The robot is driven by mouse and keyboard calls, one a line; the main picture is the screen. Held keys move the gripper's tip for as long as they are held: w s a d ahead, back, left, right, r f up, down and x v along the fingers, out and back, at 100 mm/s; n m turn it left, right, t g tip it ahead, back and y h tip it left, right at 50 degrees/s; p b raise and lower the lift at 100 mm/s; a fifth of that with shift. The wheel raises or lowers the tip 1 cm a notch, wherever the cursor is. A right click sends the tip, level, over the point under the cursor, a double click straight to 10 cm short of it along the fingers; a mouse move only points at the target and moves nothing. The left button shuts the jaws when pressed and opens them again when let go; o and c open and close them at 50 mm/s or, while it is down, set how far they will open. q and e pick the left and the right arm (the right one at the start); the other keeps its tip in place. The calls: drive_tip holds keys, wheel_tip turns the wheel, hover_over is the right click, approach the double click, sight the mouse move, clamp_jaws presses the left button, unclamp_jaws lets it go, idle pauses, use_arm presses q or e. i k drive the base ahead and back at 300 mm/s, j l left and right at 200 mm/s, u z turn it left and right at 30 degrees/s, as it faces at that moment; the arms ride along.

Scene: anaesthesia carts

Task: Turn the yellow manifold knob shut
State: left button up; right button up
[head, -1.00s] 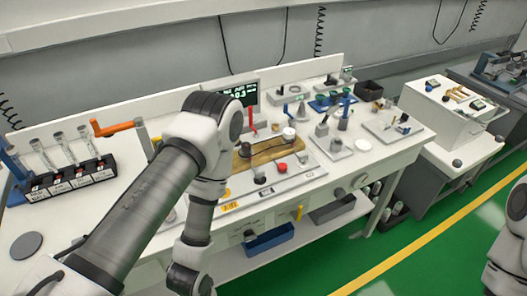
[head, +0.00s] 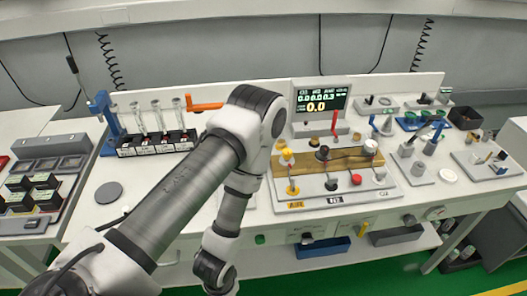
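The manifold is a pale board with a wooden block (head: 345,160) on the cart top, right of my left arm. A yellow knob (head: 292,189) stands at the front left of this board, with a yellow label below it. Another yellow cap (head: 287,155) shows on a post behind it. A black knob (head: 331,184) and a red knob (head: 356,179) stand to the right in the front row. My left arm reaches up and bends down left of the manifold, apart from the yellow knob in the picture. Its gripper is below the frame. My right gripper is not in view.
A display (head: 321,102) stands behind the manifold. An orange lever (head: 205,107) and a rack of vials (head: 157,143) are to the left. Small fittings on plates crowd the right. A grey disc (head: 108,193) lies on mostly clear cart top.

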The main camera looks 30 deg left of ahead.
sight(288, 153)
drive_tip(key=u, duration=0.8)
